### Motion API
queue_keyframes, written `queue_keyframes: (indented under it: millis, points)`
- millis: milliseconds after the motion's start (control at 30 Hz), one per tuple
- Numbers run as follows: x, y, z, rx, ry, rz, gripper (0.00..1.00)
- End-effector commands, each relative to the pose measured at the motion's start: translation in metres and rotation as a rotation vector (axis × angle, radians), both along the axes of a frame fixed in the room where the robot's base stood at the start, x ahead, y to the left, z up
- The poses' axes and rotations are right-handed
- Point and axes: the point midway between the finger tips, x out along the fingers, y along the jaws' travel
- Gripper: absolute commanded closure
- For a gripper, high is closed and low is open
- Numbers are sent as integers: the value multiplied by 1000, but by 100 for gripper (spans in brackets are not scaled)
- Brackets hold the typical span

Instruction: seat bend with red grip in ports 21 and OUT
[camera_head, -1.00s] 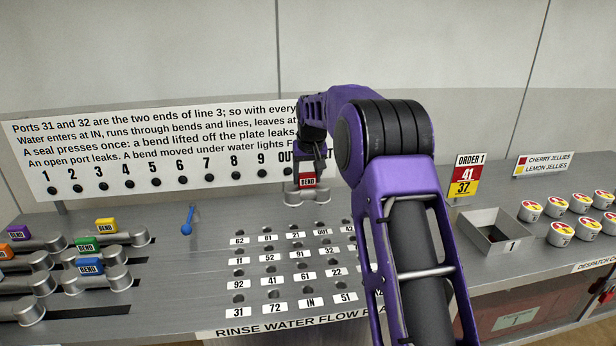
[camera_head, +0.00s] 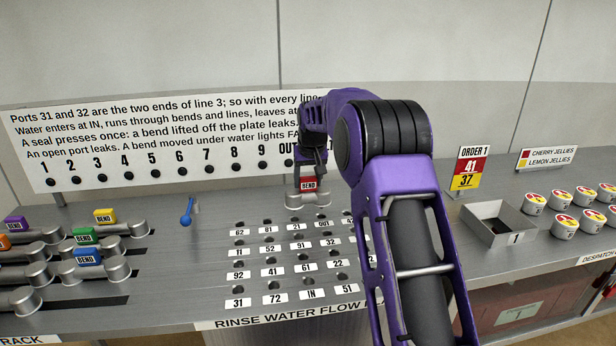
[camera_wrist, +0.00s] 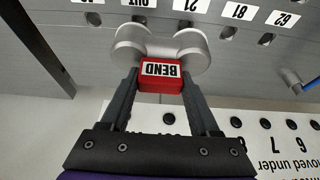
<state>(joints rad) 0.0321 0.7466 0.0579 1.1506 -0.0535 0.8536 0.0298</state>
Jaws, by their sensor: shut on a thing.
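The bend with red grip (camera_head: 308,198) is a grey metal U-piece. My gripper (camera_head: 309,182) is shut on its red block, and the fingers also show on both sides of it in the wrist view (camera_wrist: 160,78). The bend is at the back row of the flow plate, just behind port 21 (camera_head: 296,219) and port OUT (camera_head: 322,216) in the head view. In the wrist view the metal body (camera_wrist: 160,45) lies beside the labels OUT (camera_wrist: 133,3) and 21 (camera_wrist: 185,5). It partly covers the holes there. Its lower ends are hidden, and I cannot tell its height above the plate.
Other bends with coloured grips (camera_head: 88,255) lie in the rack at left. A blue lever (camera_head: 187,213) stands left of the ports. A sign board (camera_head: 160,140) rises behind. An open box (camera_head: 497,222) and jelly cups (camera_head: 565,226) stand at right.

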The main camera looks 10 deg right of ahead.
Motion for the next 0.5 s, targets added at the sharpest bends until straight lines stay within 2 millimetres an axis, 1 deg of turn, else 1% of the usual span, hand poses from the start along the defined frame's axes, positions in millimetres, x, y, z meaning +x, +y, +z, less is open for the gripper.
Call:
queue_keyframes:
  millis: [33, 200, 500]
  points:
    - [0, 0, -7, 0, -2, 0, 100]
    - [1, 0, -15, 0, -3, 0, 100]
    - [1, 0, -16, 0, -3, 0, 100]
